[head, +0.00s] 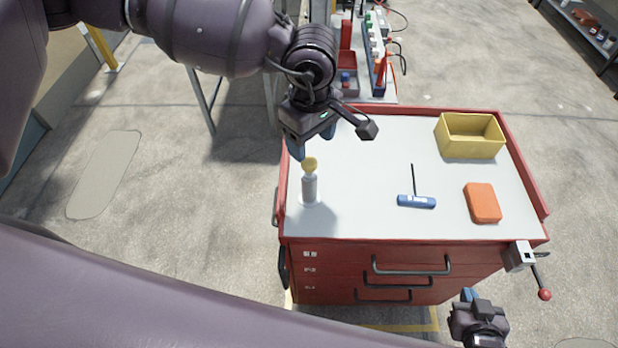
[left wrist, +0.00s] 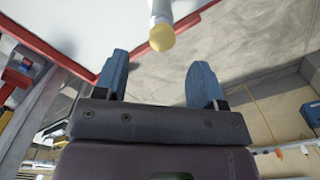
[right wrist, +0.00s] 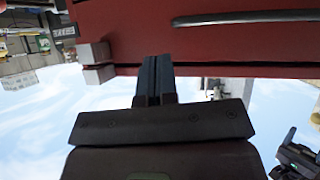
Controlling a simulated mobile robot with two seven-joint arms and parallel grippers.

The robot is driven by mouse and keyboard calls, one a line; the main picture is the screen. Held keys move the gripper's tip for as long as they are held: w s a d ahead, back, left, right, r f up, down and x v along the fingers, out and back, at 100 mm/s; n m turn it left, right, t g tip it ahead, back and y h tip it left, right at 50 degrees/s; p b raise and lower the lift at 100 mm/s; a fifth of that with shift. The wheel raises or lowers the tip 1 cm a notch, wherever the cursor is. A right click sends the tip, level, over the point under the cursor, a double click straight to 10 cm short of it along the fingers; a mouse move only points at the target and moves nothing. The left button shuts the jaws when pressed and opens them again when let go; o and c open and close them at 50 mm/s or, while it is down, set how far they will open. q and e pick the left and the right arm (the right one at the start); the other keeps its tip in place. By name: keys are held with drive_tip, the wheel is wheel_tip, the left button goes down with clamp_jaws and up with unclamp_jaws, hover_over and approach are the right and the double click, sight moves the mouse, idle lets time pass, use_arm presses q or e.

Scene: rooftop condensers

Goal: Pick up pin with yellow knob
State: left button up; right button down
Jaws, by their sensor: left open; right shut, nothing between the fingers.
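The pin with the yellow knob (head: 310,164) stands upright on the left part of the red cart's white top, its grey body (head: 310,188) below the knob. My left gripper (head: 312,150) is just behind and above the knob in the head view. In the left wrist view the fingers (left wrist: 158,85) are open, and the yellow knob (left wrist: 162,38) shows beyond the fingertips, between their lines, with nothing held. My right gripper (head: 469,295) is low in front of the cart at the right. In the right wrist view its fingers (right wrist: 157,72) are shut and empty, facing the red drawer fronts.
The cart top (head: 365,215) also holds a blue-handled hex key (head: 416,201), an orange block (head: 482,203) and a yellow bin (head: 470,137). A vise (head: 520,257) is at the front right corner. The top between pin and hex key is clear.

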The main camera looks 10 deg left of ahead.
sight(309, 160)
use_arm(q)
drive_tip(key=shift+f, duration=0.85)
wheel_tip(309, 160, down, 3)
drive_tip(key=shift+s+a+f+p, duration=0.1)
drive_tip(key=shift+s+p, duration=0.05)
drive_tip(key=shift+p, duration=0.4)
drive_tip(key=shift+f, duration=0.7)
drive_tip(key=c, duration=0.7)
clamp_jaws()
use_arm(e)
drive_tip(key=shift+w+a+r, duration=0.1)
drive_tip(key=shift+w+r, duration=0.1)
drive_tip(key=shift+r, duration=0.25)
drive_tip(key=shift+w+a+r, duration=0.1)
drive_tip(key=shift+w+r, duration=0.05)
drive_tip(key=shift+r, duration=0.25)
